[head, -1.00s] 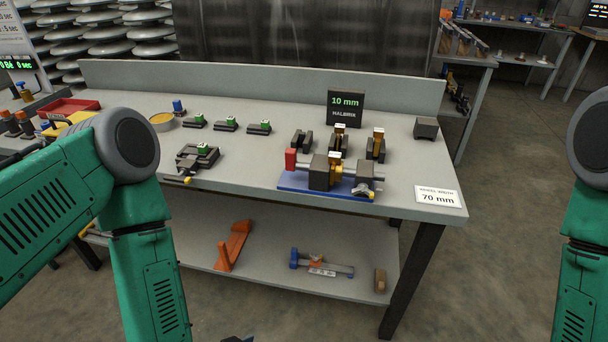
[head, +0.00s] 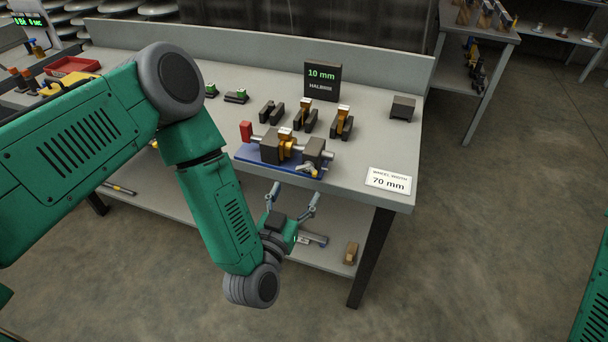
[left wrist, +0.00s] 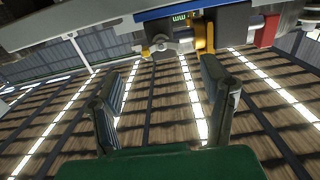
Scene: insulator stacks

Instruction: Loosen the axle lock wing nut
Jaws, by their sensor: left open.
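The axle fixture sits on a blue base plate (head: 262,162) near the bench's front edge, with a red end block (head: 246,131), a grey shaft, dark blocks and an orange-yellow part. A silver wing nut (head: 308,168) with a yellow tip is at its front right. The wing nut also shows at the top of the left wrist view (left wrist: 163,44). My left gripper (head: 294,195) is open and empty, in front of the bench edge and below the wing nut, fingers pointing up toward it. It does not touch the nut. My right gripper is out of view.
Dark clamp blocks (head: 341,124), a "10 mm" display (head: 322,82) and a dark box (head: 402,108) stand behind the fixture. A "70 mm" card (head: 388,181) lies at the right corner. The lower shelf holds a wooden block (head: 351,252).

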